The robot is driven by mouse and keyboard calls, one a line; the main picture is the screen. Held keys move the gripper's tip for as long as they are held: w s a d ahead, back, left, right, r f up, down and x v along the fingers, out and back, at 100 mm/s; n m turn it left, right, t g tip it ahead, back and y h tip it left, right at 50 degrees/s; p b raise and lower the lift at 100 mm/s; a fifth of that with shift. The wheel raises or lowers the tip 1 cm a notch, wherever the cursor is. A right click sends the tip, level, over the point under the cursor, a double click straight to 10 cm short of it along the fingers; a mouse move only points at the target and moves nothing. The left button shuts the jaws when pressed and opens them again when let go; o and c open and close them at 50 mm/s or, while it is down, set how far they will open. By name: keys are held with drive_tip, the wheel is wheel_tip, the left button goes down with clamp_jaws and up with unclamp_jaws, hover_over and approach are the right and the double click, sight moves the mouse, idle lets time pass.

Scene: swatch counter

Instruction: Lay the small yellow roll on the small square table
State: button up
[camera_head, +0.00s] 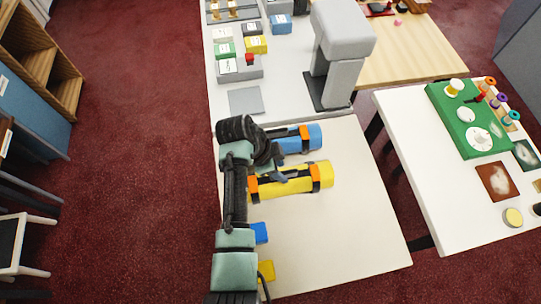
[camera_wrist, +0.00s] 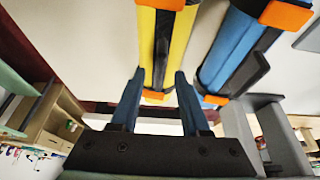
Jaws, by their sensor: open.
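A yellow roll (camera_head: 300,182) with black strips and orange end bands lies on a white table (camera_head: 340,235). A blue roll (camera_head: 302,140) of similar make lies just behind it. My gripper (camera_head: 282,170) is low over the yellow roll's left part, and the arm hides part of both rolls. In the wrist view, my gripper (camera_wrist: 158,75) is open, with the yellow roll (camera_wrist: 178,35) ahead of and between its fingertips; I cannot tell whether they touch. The blue roll (camera_wrist: 232,45) lies to the right there. I cannot tell which table is the small square one.
A blue block (camera_head: 261,232) and a yellow piece (camera_head: 266,270), partly hidden, lie beside my arm. A grey machine (camera_head: 340,45) stands behind on a counter. A white table (camera_head: 430,200) at right holds a green board (camera_head: 468,120). The front right of the near table is clear.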

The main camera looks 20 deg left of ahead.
drive_tip(key=v, duration=1)
drive_tip(key=shift+b, duration=0.35)
drive_tip(key=shift+s+a, duration=0.1)
